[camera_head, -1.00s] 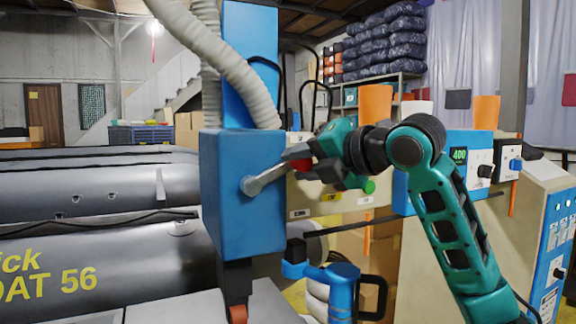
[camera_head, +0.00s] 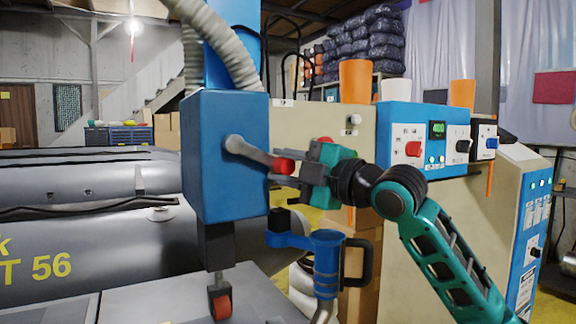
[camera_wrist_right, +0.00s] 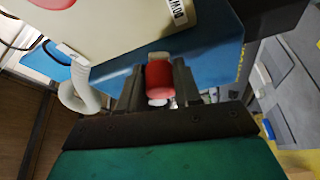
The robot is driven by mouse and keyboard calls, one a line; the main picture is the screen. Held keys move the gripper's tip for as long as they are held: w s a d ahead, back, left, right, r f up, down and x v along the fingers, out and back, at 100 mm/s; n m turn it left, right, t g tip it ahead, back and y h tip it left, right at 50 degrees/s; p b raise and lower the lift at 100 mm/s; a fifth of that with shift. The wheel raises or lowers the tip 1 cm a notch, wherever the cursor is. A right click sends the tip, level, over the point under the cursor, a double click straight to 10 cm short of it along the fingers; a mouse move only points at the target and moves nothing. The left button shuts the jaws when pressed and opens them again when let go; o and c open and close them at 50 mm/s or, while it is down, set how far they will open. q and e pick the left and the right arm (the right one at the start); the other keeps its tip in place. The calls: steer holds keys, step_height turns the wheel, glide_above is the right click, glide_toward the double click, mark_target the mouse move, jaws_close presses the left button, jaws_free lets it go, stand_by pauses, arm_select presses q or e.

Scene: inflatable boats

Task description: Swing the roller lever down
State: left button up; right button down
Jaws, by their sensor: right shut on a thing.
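The roller lever (camera_head: 252,151) is a grey metal arm with a red knob (camera_head: 284,166) at its end. It pivots on the side of a blue box-shaped machine head (camera_head: 222,190) and slopes down to the right. My right gripper (camera_head: 290,168) is shut on the red knob. In the right wrist view the red knob (camera_wrist_right: 160,80) sits between the two dark fingers of the gripper (camera_wrist_right: 159,92). A red roller (camera_head: 221,305) hangs on a bracket below the blue head, over a grey surface. My left gripper is not in view.
A blue nozzle-like fitting with a black handle (camera_head: 327,258) stands just below my right gripper. A beige machine with a blue control panel (camera_head: 425,130) stands behind and right. Grey inflatable boat tubes (camera_head: 90,195) lie to the left. A ribbed hose (camera_head: 222,50) runs above the head.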

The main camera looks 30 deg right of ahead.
steer(key=shift+a+f+m, duration=0.2)
steer(key=shift+f+m, duration=0.15)
steer(key=shift+f, duration=0.15)
steer(key=shift+a+f+m, duration=0.2)
steer(key=shift+f+m, duration=0.15)
steer(key=shift+f, duration=0.1)
steer(key=shift+a+f+b, duration=0.1)
steer(key=shift+b, duration=0.25)
steer(key=shift+t, duration=0.3)
steer(key=c, duration=1.2)
jaws_free()
steer(key=o, duration=0.4)
steer(key=shift+m, duration=0.3)
steer(key=shift+r, duration=0.2)
